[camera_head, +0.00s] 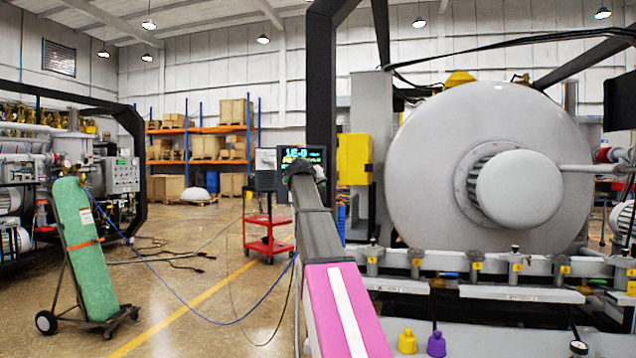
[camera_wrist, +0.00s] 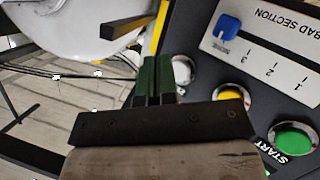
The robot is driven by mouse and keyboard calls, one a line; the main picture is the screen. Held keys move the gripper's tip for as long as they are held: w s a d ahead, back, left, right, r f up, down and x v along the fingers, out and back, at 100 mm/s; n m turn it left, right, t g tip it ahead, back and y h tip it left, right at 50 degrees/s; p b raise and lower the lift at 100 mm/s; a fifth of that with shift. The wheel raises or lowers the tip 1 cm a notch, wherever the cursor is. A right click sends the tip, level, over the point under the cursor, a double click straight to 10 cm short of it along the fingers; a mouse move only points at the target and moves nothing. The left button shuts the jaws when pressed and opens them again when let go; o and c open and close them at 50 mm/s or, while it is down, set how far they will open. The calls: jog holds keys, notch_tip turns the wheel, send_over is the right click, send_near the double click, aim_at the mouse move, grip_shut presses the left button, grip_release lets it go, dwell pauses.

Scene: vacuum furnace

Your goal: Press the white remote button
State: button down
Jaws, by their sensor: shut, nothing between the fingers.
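In the wrist view, the white button (camera_wrist: 184,71), a round one with a silvery rim, sits on a dark control panel (camera_wrist: 189,31). It is partly hidden by the dark green fingers of my gripper (camera_wrist: 156,62). The fingers are shut together with nothing between them. Their tips lie just left of the button in the picture; I cannot tell whether they touch it. In the head view my arm reaches away toward a lit screen (camera_head: 316,154), and the fingers and button cannot be made out there.
In the wrist view, a yellow button (camera_wrist: 231,95), a green START button (camera_wrist: 294,138) and a blue knob (camera_wrist: 228,27) share the panel. In the head view, a large pale furnace door (camera_head: 425,140) stands right.

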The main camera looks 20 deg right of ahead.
jog(key=shift+w, duration=0.15)
dwell(0.7)
jog(key=shift+w, duration=0.3)
jog(key=shift+w+d, duration=0.1)
jog(key=shift+w, duration=0.3)
dwell(0.6)
jog(key=shift+s, duration=0.85)
jog(key=shift+s, duration=0.1)
jog(key=s, duration=0.4)
jog(key=shift+s+a, duration=0.25)
jog(key=shift+s, duration=0.15)
dwell(0.6)
